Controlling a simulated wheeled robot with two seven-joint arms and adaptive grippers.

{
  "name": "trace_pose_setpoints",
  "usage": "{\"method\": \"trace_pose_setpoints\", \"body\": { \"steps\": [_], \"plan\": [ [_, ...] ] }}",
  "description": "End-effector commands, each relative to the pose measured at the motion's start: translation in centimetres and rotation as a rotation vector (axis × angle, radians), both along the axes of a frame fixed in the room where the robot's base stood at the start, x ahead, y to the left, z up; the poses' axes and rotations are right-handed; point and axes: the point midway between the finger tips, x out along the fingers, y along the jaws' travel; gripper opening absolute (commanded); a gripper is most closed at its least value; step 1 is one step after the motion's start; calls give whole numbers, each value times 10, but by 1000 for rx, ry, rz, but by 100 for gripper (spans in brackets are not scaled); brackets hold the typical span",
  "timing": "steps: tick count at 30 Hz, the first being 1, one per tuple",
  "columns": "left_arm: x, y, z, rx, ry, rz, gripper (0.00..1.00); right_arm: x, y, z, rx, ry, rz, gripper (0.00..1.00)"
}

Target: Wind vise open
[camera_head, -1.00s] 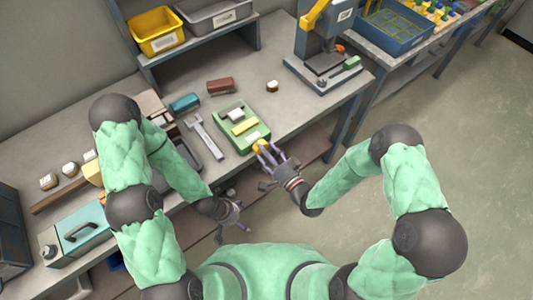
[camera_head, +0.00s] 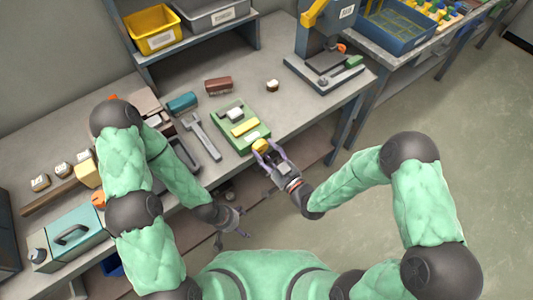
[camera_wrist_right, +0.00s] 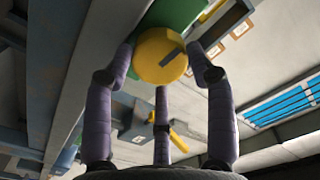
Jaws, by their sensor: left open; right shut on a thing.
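The green vise (camera_head: 237,122) sits at the front edge of the workbench, with a yellow piece (camera_head: 244,127) lying in it. Its round yellow knob (camera_head: 261,146) faces me over the bench edge. My right gripper (camera_head: 264,151) is shut on this knob. My left gripper (camera_head: 240,222) is open and empty, low in front of the bench, apart from the vise.
A grey wrench-like tool (camera_head: 202,137) lies left of the vise. A teal block (camera_head: 182,103) and a brown block (camera_head: 219,85) lie behind it. A drill press (camera_head: 327,65) stands at the back right. A teal toolbox (camera_head: 70,238) is at the left. The floor at right is clear.

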Motion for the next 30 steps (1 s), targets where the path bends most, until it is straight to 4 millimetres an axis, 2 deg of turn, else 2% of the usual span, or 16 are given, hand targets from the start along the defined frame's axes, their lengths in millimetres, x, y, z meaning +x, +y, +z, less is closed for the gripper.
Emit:
{"method": "trace_pose_setpoints", "body": {
  "steps": [1,23,24,25,30],
  "plan": [
    [0,0,-2,0,0,0,87,6,-2,9,-12,-40,-5,23],
    [0,0,-4,0,0,0,87,5,0,10,-75,-86,-1,23],
    [0,0,-5,0,0,0,87,5,0,10,-74,-86,0,67],
    [0,0,-5,0,0,0,87,5,0,10,-74,-86,0,75],
    [0,0,-5,0,0,0,87,3,0,7,-75,-77,0,76]
  ]
}}
